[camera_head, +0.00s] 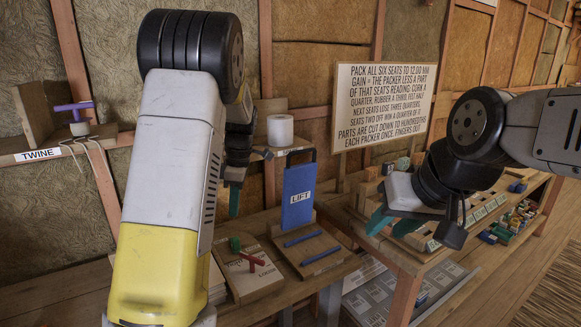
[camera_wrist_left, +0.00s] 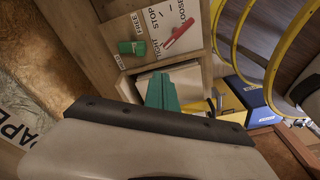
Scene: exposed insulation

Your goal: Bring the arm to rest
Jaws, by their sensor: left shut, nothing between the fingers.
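My left arm rises large in the front left of the head view and bends down at the back. Its gripper (camera_head: 235,200) hangs with green fingertips near the blue LIFT board, partly hidden behind the arm. In the left wrist view the green fingers (camera_wrist_left: 161,90) are together, with nothing between them. My right arm comes in from the right. Its gripper (camera_head: 393,223) points down-left over the right-hand bench, its green fingertips apart and nothing seen between them.
A blue LIFT board (camera_head: 298,192) stands on a wooden base. Beside it, a small board (camera_head: 250,275) carries a red handle and green block. A white roll (camera_head: 280,130) sits on a shelf. A sign (camera_head: 384,105) hangs behind. The right bench (camera_head: 535,186) holds small parts.

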